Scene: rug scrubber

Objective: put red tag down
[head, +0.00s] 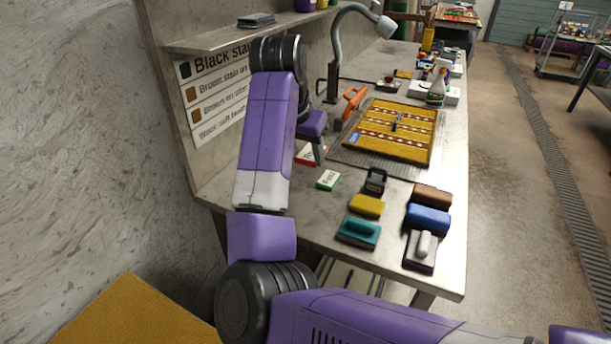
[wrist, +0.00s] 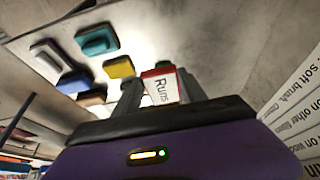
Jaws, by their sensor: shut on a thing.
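The red tag (wrist: 160,87) is a white card with a red border and the word "Runs" on it. It stands between the two fingers of my gripper (wrist: 160,92) in the wrist view, and my gripper is shut on it. In the head view the red tag (head: 306,156) shows low over the bench, just left of my gripper (head: 317,159). Whether its lower edge touches the bench cannot be told. My gripper hides part of it.
A green-edged tag (head: 328,180) lies just in front on the bench (head: 285,215). Nearby are a yellow sponge (head: 367,205), a teal scrubber (head: 359,232), a blue block (head: 428,219) and a dark clip-like item (head: 376,181). A patterned rug (head: 390,145) and orange tool (head: 353,102) lie behind.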

